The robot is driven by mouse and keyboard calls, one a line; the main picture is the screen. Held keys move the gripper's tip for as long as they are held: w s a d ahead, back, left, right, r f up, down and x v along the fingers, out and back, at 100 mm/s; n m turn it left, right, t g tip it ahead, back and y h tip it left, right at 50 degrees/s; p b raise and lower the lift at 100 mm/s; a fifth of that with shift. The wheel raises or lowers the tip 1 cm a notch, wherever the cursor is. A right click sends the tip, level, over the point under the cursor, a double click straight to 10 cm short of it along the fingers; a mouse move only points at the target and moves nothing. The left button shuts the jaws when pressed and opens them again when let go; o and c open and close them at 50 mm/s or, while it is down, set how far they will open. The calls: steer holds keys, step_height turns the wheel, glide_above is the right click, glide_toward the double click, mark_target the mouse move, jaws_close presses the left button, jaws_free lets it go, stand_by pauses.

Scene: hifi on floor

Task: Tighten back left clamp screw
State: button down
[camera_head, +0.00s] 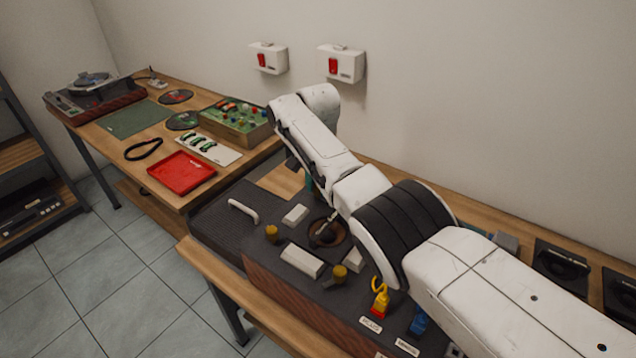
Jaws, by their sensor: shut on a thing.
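A dark-topped case (223,215) with wood-look sides lies on the near bench. Two yellow knobs stand on its top, one toward the left (272,232) and one nearer the front (340,273). They look like clamp screws. Pale blocks lie near them, one at the back (295,214), one long one in front (302,260) and one to the right (354,260). A dark round part (325,232) sits between them. I cannot see a back left screw clearly. My white arm crosses the view and hides the back of the case. My gripper is hidden behind the arm.
A yellow-and-red clip (380,300) and a blue one (418,321) stand at the case's front right, by small labels. The left table holds a red tray (182,172), a green mat (133,118) and a green box (236,122). Two white boxes hang on the wall.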

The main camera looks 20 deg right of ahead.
steer(key=m, duration=0.5)
steer(key=shift+w+r+m, duration=0.15)
steer(key=shift+m, duration=0.25)
stand_by(0.4)
steer(key=c, duration=0.9)
jaws_free()
step_height(320, 180, up, 11)
steer(key=shift+f+b, duration=0.15)
steer(key=shift+b, duration=0.25)
